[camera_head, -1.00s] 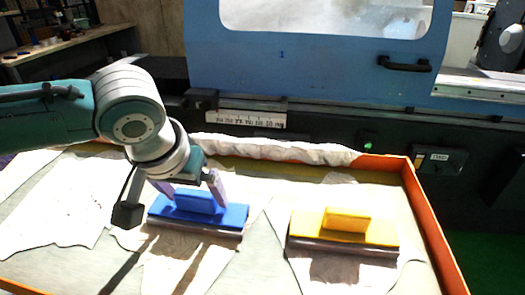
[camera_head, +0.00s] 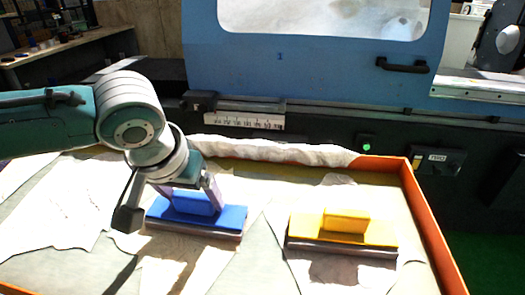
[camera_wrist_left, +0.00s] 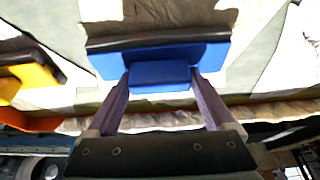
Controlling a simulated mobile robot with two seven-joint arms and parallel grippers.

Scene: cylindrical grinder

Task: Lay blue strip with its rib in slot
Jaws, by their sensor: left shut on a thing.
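The blue strip (camera_head: 228,218) lies flat in the tray at centre left, with a blue block-shaped handle on top. A dark and greyish lower part shows along its front edge; I cannot make out a rib or a slot. My left gripper (camera_head: 190,201) comes down from above and is shut on the handle, one finger at each end. In the left wrist view the blue strip (camera_wrist_left: 108,66) shows with its dark edge, and the fingers of the left gripper (camera_wrist_left: 160,80) touch the handle's sides. My right gripper is out of view.
A yellow strip (camera_head: 378,233) with a similar handle lies to the right. The tray has an orange rim (camera_head: 426,215) and pale cloths (camera_head: 45,215). The blue machine door (camera_head: 300,75) stands behind, with a rolled cloth (camera_head: 275,149) along the tray's back edge.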

